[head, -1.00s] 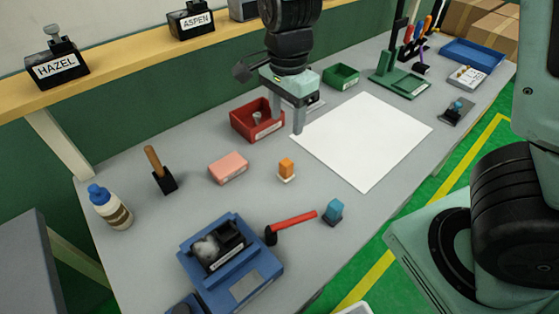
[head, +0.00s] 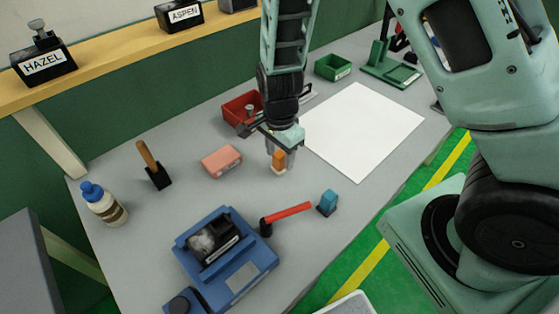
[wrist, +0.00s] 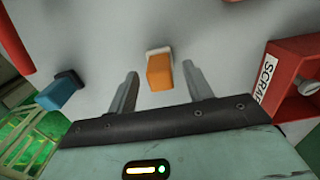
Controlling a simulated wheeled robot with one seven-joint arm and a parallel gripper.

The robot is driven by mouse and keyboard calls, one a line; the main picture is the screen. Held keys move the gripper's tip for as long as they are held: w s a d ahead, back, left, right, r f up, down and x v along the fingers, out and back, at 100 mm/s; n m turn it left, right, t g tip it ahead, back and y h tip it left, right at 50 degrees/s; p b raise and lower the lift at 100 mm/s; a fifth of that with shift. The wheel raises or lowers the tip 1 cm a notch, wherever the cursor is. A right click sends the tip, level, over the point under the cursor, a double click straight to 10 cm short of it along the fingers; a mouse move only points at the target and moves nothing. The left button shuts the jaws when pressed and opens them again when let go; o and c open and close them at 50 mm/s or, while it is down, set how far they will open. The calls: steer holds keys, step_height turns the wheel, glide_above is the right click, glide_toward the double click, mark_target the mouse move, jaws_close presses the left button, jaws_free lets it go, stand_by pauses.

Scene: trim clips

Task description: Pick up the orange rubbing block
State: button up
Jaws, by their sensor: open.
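The orange rubbing block (head: 278,158) stands on the grey bench with a pale base under it. In the wrist view the orange block (wrist: 160,72) sits just beyond my fingertips, roughly midway between them. My gripper (head: 282,153) is above and around the block's position in the head view, pointing down. In the wrist view my gripper (wrist: 160,80) is open, with a finger to each side and nothing held. The head view cannot show how high the fingertips are over the bench.
A blue block (head: 328,202) and a red-handled hammer (head: 288,213) lie nearer the front. A pink block (head: 221,161) is to the left. A red bin (head: 238,108) is behind, beside my arm. A white sheet (head: 365,130) covers the bench to the right.

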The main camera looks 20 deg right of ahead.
steer(key=shift+f, duration=1.1)
steer(key=c, duration=1.1)
steer(key=shift+r, duration=0.1)
